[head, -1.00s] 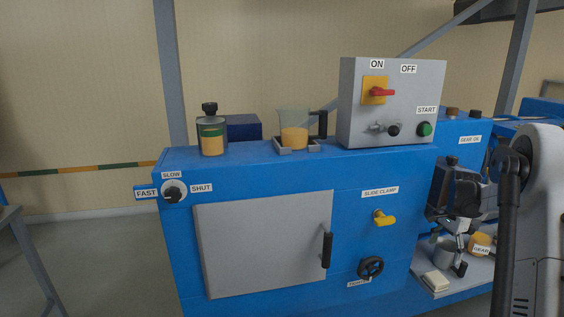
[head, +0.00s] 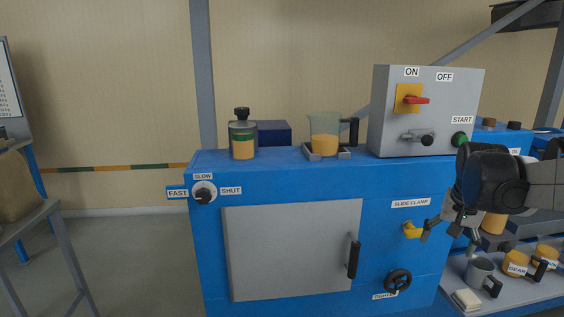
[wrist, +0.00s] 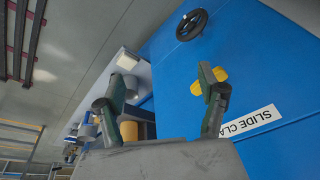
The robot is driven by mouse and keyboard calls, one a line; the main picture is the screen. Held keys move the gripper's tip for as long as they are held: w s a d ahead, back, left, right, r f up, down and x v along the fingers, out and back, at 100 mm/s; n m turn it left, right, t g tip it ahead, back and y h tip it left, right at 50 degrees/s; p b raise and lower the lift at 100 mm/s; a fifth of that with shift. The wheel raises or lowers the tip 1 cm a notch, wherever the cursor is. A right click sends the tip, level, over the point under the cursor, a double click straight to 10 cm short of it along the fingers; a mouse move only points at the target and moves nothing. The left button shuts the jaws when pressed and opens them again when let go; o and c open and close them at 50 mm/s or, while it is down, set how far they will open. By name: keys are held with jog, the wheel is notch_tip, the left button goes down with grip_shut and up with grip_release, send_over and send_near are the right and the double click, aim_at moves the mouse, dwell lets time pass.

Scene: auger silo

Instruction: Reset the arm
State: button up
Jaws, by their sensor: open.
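My gripper (head: 442,232) is at the right in the head view, in front of the blue cabinet, just right of the yellow slide clamp handle (head: 411,230). In the wrist view my gripper (wrist: 163,95) has its two fingers spread wide with nothing between them. The yellow handle (wrist: 221,77) shows behind the right finger there. I cannot tell whether the finger touches it. My arm reaches in from the right edge of the head view.
The blue cabinet (head: 290,182) carries a bottle (head: 243,135), a jug (head: 324,140) and a grey switch box (head: 440,95). A black handwheel (head: 398,281) sits below the clamp. A low shelf (head: 449,280) at right holds mugs and a pale block.

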jog(key=s+a+r+n+t+y+p, duration=0.1)
jog(key=s+a+n+t+p, duration=0.3)
jog(key=s+a, duration=1.5)
jog(key=shift+s+a+r+n, duration=0.35)
jog(key=shift+s+r+n, duration=0.35)
jog(key=shift+n, duration=0.5)
jog(key=shift+c, duration=0.3)
